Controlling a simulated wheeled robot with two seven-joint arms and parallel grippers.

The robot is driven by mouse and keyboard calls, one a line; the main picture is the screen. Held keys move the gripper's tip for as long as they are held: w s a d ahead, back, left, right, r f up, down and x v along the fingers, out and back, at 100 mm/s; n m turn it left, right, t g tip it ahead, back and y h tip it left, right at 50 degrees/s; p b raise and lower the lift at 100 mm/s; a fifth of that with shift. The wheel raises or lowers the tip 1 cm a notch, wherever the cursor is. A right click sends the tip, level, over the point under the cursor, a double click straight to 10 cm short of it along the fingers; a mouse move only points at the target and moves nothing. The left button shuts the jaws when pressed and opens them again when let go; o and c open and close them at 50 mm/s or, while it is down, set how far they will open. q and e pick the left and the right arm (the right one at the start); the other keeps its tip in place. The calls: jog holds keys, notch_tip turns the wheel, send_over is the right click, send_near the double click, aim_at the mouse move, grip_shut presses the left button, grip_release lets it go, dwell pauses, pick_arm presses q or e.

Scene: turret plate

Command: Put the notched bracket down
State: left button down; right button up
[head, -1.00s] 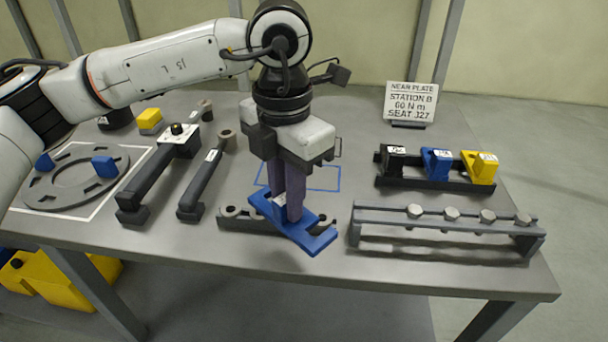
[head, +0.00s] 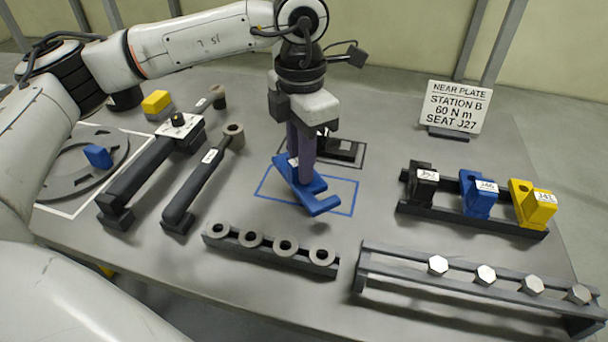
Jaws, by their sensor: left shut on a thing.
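The notched bracket (head: 321,206) is the blue part in the head view, with a notch cut into its near right end. My left gripper (head: 301,168) points down and its purple fingers are shut on the bracket. The bracket is over the blue outlined rectangle (head: 353,197) on the table, partly inside its lines. I cannot tell whether its underside touches the table. The fingers hide part of the bracket. My right gripper is not in view.
A black part (head: 342,149) lies in a dark outline just behind. A rack of rings (head: 268,252) stands in front, a rail with hex bolts (head: 460,280) at front right. A rack of black, blue and yellow blocks (head: 470,212) is right; long tools (head: 200,180) lie left.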

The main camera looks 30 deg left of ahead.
pick_arm(q)
jog(key=shift+f, duration=2.4)
jog(key=c, duration=1.6)
grip_release()
jog(key=shift+r, duration=0.1)
jog(key=shift+c, duration=0.2)
notch_tip(320, 180, up, 12)
jog(key=shift+r+b, duration=0.2)
jog(key=shift+b, duration=0.2)
